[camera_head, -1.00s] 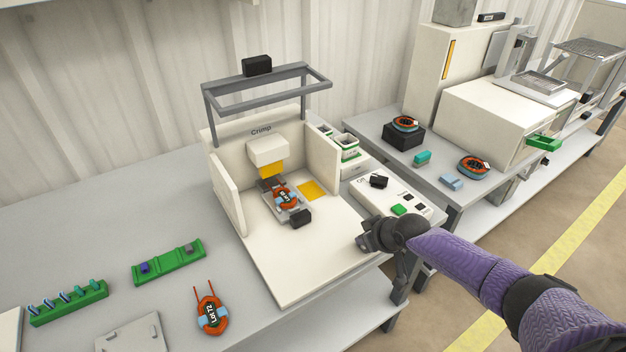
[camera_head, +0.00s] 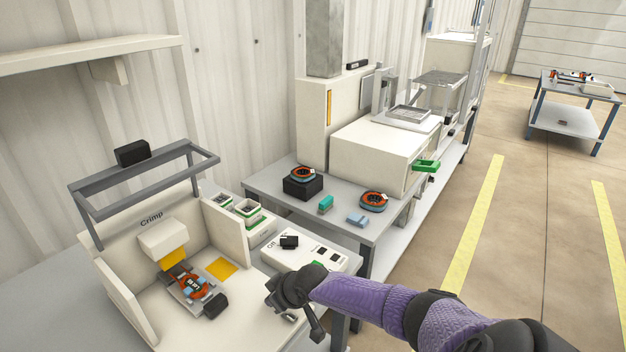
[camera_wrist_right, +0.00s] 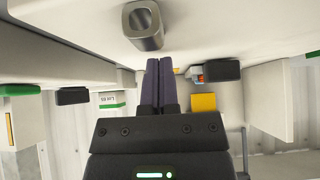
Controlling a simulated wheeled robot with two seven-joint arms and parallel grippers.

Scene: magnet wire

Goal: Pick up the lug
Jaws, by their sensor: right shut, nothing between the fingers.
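My right gripper (camera_head: 272,300) is at the front right of the white crimp station, beside the control panel. In the right wrist view its two dark fingers (camera_wrist_right: 160,84) are shut together with nothing between them. A grey hollow metal piece (camera_wrist_right: 143,24) lies on the pale surface just beyond the fingertips, apart from them. It may be the lug, but I cannot tell for sure. In the head view a small grey metal thing (camera_head: 290,318) shows under the gripper, partly hidden. My left gripper is not in view.
An orange coil (camera_head: 195,287) sits in the crimp station (camera_head: 240,308) near a yellow pad (camera_head: 222,269). Small green-edged bins (camera_head: 247,209) and the control panel (camera_head: 315,252) stand to its right. A grey table (camera_head: 265,188) behind holds more coils.

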